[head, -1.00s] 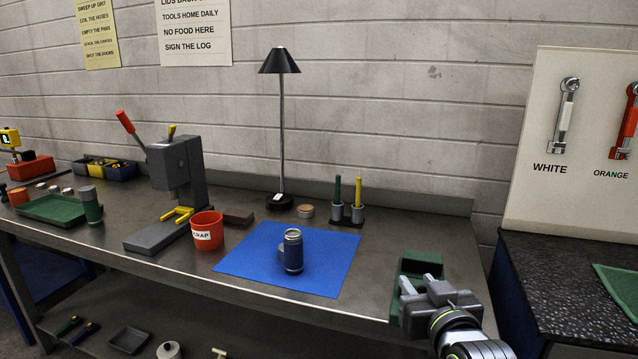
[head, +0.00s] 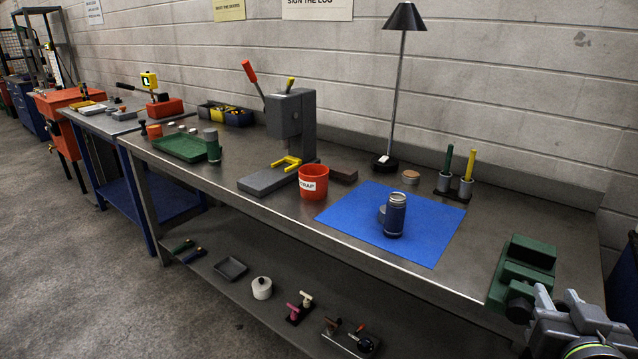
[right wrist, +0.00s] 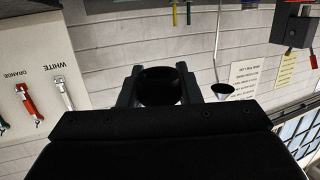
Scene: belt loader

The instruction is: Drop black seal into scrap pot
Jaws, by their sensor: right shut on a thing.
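The black seal (right wrist: 160,86) shows in the right wrist view as a dark round piece between the two fingers of my right gripper (right wrist: 160,72), which is shut on it. In the head view my right gripper (head: 548,304) is at the lower right, by the bench's right end, in front of a green block-like fixture. A dark round piece shows at its tip there, but it is hard to make out. The red scrap pot (head: 313,184), with a white label, stands upright on the bench well left of the gripper. My left gripper is not in view.
Behind are a lamp (head: 386,163) and a holder with green and yellow sticks (head: 455,188). A grey press (head: 290,118) stands behind the pot. The green fixture (head: 526,270) is near the gripper.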

